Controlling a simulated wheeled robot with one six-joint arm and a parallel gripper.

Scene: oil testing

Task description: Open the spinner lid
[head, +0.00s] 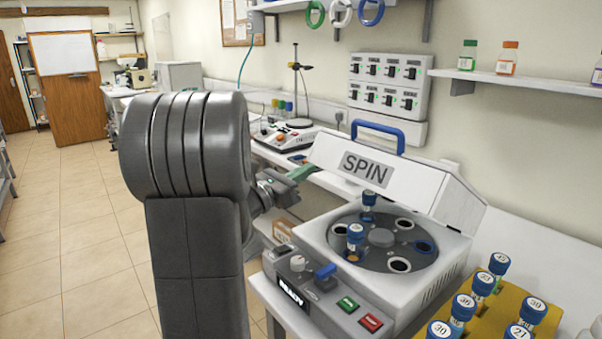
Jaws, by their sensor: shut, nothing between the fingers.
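The spinner (300,240) is a white machine on the bench, right of my arm. Its white lid (415,185), marked SPIN, stands raised and tilted back, with a blue handle (378,133) along its top. The dark rotor (375,262) below is exposed, with two blue-capped vials (355,236) in it and several open holes. My gripper (303,172) is shut and empty, beside the lid's left edge. I cannot tell whether its green fingertips touch the lid. My arm hides part of the gripper's wrist.
A yellow rack (541,318) of numbered blue-capped vials stands at the front right. The spinner's front panel has a READY display (292,294), a blue lever (325,271) and green and red buttons. A hotplate with a stand (286,135) is behind my gripper. The tiled floor at left is clear.

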